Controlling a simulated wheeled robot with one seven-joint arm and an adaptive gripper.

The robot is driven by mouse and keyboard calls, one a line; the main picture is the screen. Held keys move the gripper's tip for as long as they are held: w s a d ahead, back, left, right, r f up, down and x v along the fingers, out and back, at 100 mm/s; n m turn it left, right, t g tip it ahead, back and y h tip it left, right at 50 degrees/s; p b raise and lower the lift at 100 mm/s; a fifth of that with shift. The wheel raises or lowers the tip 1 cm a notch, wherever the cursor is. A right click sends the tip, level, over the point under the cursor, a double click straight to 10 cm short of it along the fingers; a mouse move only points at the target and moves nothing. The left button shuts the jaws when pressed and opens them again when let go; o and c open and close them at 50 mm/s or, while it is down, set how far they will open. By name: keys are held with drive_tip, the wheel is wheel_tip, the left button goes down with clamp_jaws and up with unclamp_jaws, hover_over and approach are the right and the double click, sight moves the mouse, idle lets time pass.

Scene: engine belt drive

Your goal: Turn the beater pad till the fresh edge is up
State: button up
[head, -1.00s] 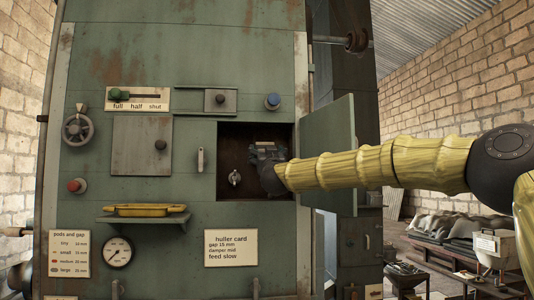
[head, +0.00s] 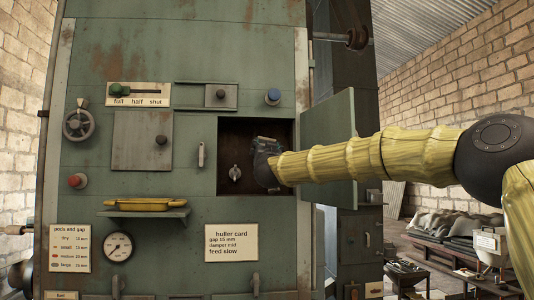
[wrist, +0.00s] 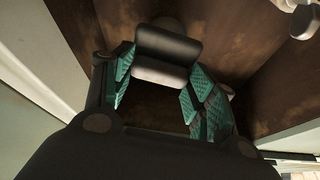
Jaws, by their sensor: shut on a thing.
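My gripper (wrist: 160,95) is inside the open square compartment (head: 228,133) of the green machine. In the wrist view its teal-padded fingers are closed around a dark, rounded block, which I take for the beater pad (wrist: 168,48). The pad shows a darker upper face and a slightly lighter lower face. I cannot tell which of its edges is the fresh one. In the head view my gripper (head: 266,147) hides the pad.
A pale wing knob (head: 235,173) sits in the compartment, left of my gripper; it also shows in the wrist view (wrist: 303,18). The open door (head: 330,135) stands close to my arm on the right. A shelf with a yellow tray (head: 146,204) juts out lower left.

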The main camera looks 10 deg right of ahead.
drive_tip(key=shift+a+r+m+g+h+p, duration=0.1)
drive_tip(key=shift+m+g+h, duration=0.8)
drive_tip(key=shift+m, duration=2.25)
drive_tip(key=shift+a+r+m+g+h+p, duration=0.1)
drive_tip(key=shift+m+g+h, duration=0.8)
drive_tip(key=shift+m, duration=2.3)
drive_tip(key=shift+a+r+m+g+h+p, duration=0.1)
drive_tip(key=shift+m+g+h, duration=0.8)
drive_tip(key=shift+m, duration=2.25)
drive_tip(key=shift+f, duration=0.1)
drive_tip(key=o, duration=1)
drive_tip(key=shift+d, duration=0.1)
drive_tip(key=v, duration=1.2)
drive_tip(key=shift+d+r, duration=0.1)
drive_tip(key=shift+r, duration=0.25)
